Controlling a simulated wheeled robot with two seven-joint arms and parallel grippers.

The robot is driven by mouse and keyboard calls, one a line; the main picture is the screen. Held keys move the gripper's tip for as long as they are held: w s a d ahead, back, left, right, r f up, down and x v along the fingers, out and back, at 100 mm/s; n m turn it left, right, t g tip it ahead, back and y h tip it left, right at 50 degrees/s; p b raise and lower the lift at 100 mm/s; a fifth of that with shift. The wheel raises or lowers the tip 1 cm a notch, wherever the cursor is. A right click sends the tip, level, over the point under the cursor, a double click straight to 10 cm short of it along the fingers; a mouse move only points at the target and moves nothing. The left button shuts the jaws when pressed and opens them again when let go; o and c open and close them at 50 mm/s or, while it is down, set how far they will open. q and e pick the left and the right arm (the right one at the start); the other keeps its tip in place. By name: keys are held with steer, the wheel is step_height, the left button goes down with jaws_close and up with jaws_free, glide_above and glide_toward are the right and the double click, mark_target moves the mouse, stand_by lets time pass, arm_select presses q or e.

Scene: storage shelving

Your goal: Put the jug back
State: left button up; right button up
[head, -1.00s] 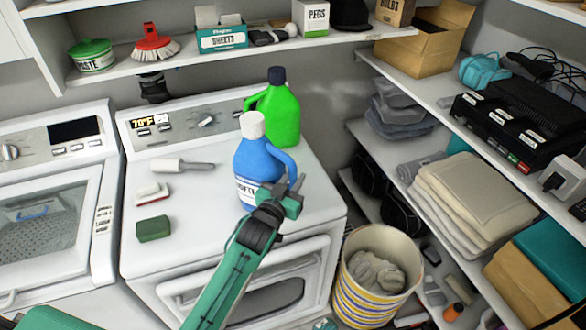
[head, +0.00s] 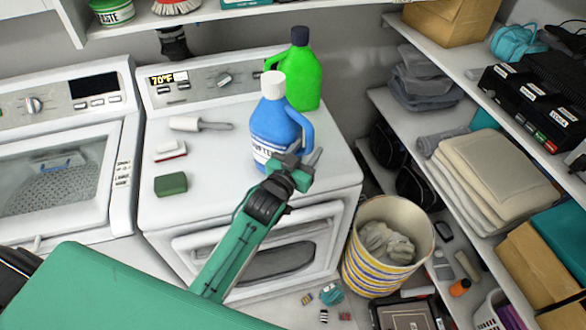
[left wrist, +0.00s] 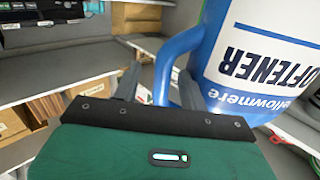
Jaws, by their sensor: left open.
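A blue jug (head: 275,128) with a white cap and a softener label stands upright on the white dryer top (head: 225,185), near its right side. A green jug (head: 303,78) with a dark cap stands behind it. My left gripper (head: 303,160) is at the blue jug's lower right, by its handle. In the left wrist view, the open fingers (left wrist: 158,85) stand on either side of the blue handle (left wrist: 163,75), and the labelled jug body (left wrist: 262,60) fills the upper right. Whether a finger touches the handle I cannot tell. My right gripper is not in view.
A lint roller (head: 195,124), a brush (head: 170,151) and a green sponge (head: 171,184) lie left of the jugs. A striped basket (head: 385,265) stands on the floor at right. Shelves with towels (head: 490,180) and boxes line the right wall. An upper shelf (head: 150,25) runs above the machines.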

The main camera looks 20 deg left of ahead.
arm_select(q)
steer(key=s+a+b, duration=0.1)
steer(key=s+b, duration=0.1)
steer(key=s, duration=0.7)
steer(key=shift+a, duration=0.4)
steer(key=s+a+f+g+y, duration=0.25)
steer(key=s+f+g, duration=0.5)
steer(key=s, duration=0.45)
steer(key=s+a+f+g+y, duration=0.1)
steer(key=s+a+f+g, duration=0.2)
steer(key=s+f+g, duration=0.7)
step_height(320, 180, down, 28)
steer(key=s+t, duration=0.2)
steer(key=s+a+f, duration=0.1)
steer(key=s+f, duration=0.8)
steer(key=f, duration=0.1)
steer(key=s+a+f+g, duration=0.1)
steer(key=s+a+f, duration=0.1)
steer(key=s+f, duration=0.8)
steer(key=shift+s+a+f, duration=0.2)
steer(key=shift+a+f, duration=0.05)
steer(key=shift+a, duration=0.05)
